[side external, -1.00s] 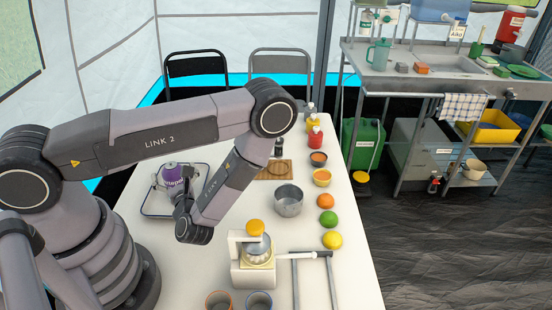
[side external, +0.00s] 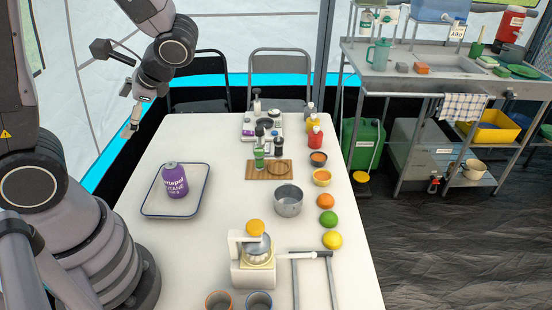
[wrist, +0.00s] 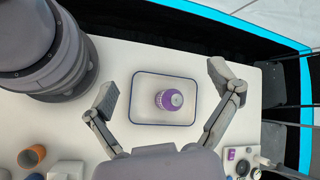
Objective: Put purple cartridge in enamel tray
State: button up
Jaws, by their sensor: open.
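The purple cartridge (side external: 175,181) stands upright inside the enamel tray (side external: 150,208), a white tray with a dark blue rim at the left of the table. In the wrist view the cartridge (wrist: 169,100) sits a little right of the tray's middle, with the tray's rim (wrist: 140,124) all round it. My gripper (side external: 132,127) is up and away from the tray, beyond the table's left edge in the side view. In the wrist view its two fingers (wrist: 162,85) are wide apart with nothing between them.
The table around the tray is clear.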

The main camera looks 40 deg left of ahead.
jog(key=s+d+r+n+t+h, duration=0.2)
jog(key=d+r+n+t+h, duration=0.1)
jog(key=d+r+t+h, duration=0.4)
notch_tip(320, 180, up, 4)
jog(key=d+t, duration=0.1)
jog(key=t, duration=0.2)
jog(key=shift+n+h, duration=0.3)
jog(key=shift+h, duration=0.1)
jog(key=shift+d, duration=0.1)
dwell(0.4)
